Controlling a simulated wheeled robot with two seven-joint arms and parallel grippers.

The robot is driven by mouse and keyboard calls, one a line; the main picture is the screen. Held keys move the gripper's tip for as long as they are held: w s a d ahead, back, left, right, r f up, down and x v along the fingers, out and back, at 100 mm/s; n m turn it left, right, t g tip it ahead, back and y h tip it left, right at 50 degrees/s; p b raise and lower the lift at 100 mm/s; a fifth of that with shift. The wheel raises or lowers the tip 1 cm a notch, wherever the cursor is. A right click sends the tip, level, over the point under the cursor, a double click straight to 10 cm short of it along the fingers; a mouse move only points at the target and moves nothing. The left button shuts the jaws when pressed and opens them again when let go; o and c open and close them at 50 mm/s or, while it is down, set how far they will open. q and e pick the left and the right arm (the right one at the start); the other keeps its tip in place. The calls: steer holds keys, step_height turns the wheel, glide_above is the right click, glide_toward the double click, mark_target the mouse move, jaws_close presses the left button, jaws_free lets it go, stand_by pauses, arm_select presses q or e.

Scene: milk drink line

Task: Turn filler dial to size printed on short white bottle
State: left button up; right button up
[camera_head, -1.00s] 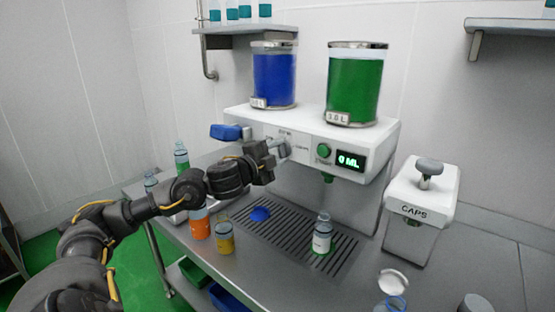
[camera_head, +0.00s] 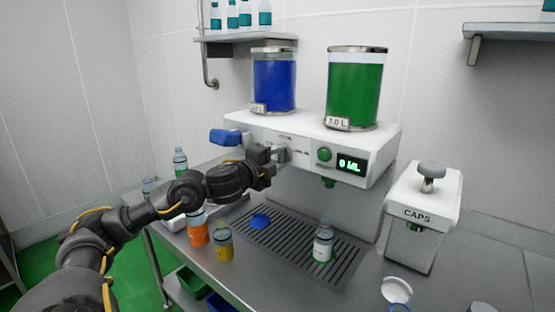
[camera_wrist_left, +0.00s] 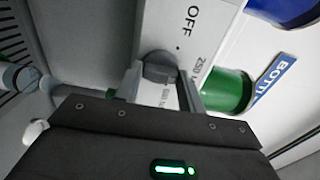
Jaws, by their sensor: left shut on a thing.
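The white filler machine (camera_head: 300,141) stands at the back of the steel counter. Its display (camera_head: 351,164) reads 0 ML in green. My left gripper (camera_head: 280,155) is at the machine's front, left of a round green button (camera_head: 324,155). In the left wrist view, my left gripper (camera_wrist_left: 162,84) is shut on the grey filler dial (camera_wrist_left: 159,66), one finger on each side. "OFF" and partly covered size marks show on the panel around the dial. A short bottle with a white label (camera_head: 322,245) stands upright on the drip grate; its print is too small to read. My right gripper is out of view.
A blue tank (camera_head: 274,82) and a green tank (camera_head: 354,88) sit on the machine. Orange (camera_head: 198,235) and yellow (camera_head: 223,246) bottles stand left of the drip grate (camera_head: 290,243). The caps dispenser (camera_head: 420,215) is at the right.

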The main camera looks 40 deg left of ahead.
arm_select(q)
steer(key=shift+a+r, duration=0.1)
steer(key=shift+r, duration=0.2)
steer(key=o, duration=0.7)
steer(key=shift+o, duration=1.2)
steer(key=shift+w+f, duration=0.25)
steer(key=shift+s+f+b, duration=0.1)
steer(key=shift+s+b, duration=0.2)
steer(key=shift+s, duration=0.3)
steer(key=s+b, duration=0.8)
steer(key=s, duration=0.1)
steer(key=shift+s+d, duration=0.2)
steer(key=shift+s, duration=0.1)
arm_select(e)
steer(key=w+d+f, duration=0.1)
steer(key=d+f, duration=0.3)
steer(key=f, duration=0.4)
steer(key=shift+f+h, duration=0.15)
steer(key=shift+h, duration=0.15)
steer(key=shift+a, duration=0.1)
